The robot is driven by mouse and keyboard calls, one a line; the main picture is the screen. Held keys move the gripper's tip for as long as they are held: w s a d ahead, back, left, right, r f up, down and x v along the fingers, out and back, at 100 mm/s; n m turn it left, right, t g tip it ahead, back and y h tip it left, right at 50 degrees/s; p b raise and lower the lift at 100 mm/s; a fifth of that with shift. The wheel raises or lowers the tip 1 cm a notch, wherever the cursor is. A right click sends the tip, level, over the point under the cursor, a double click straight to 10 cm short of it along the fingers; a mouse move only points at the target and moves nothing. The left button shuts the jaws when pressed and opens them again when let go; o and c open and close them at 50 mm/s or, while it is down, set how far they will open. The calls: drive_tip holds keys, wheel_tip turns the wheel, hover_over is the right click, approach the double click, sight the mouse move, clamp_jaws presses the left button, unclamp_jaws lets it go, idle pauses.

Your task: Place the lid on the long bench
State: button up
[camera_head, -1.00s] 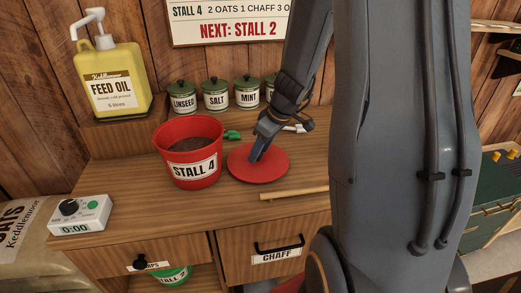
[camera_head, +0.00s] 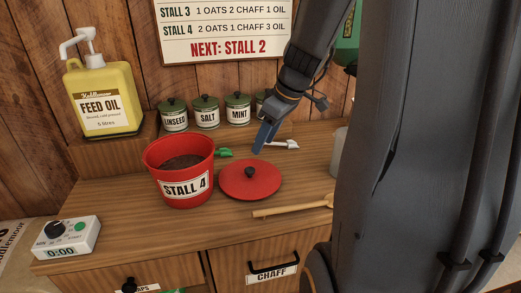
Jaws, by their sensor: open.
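The red round lid (camera_head: 236,182) with a dark knob lies flat on the wooden bench (camera_head: 115,215), just right of the red bucket (camera_head: 180,187) labelled "STALL 4". The bucket stands upright and open, with dark feed inside. My gripper (camera_head: 260,143) is open and empty, above and a little behind the lid, clear of its knob. My arm covers the right side of the view and hides part of the bench.
A yellow feed oil pump bottle (camera_head: 105,98) stands on a raised block at the back left. Several green-lidded canisters (camera_head: 207,112) line the wall. A wooden stick (camera_head: 285,208) lies in front right of the lid. A timer (camera_head: 66,238) sits at the front left.

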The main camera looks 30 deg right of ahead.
drive_tip(key=s+a+f+m+g, duration=0.1)
drive_tip(key=s+a+f, duration=0.2)
drive_tip(key=s+a, duration=0.1)
drive_tip(key=s+a+f+m+g+h, duration=0.1)
drive_tip(key=s+a+f+m, duration=0.1)
drive_tip(key=s+a, duration=0.2)
drive_tip(key=s+a+f+m+g+h, duration=0.1)
drive_tip(key=s+a+f+m, duration=0.1)
drive_tip(key=a, duration=0.4)
drive_tip(key=shift+s+f, duration=0.8)
drive_tip(key=shift+s, duration=0.25)
drive_tip(key=shift+s+a+f+m, duration=0.2)
drive_tip(key=shift+s+m, duration=0.15)
drive_tip(key=shift+m, duration=0.05)
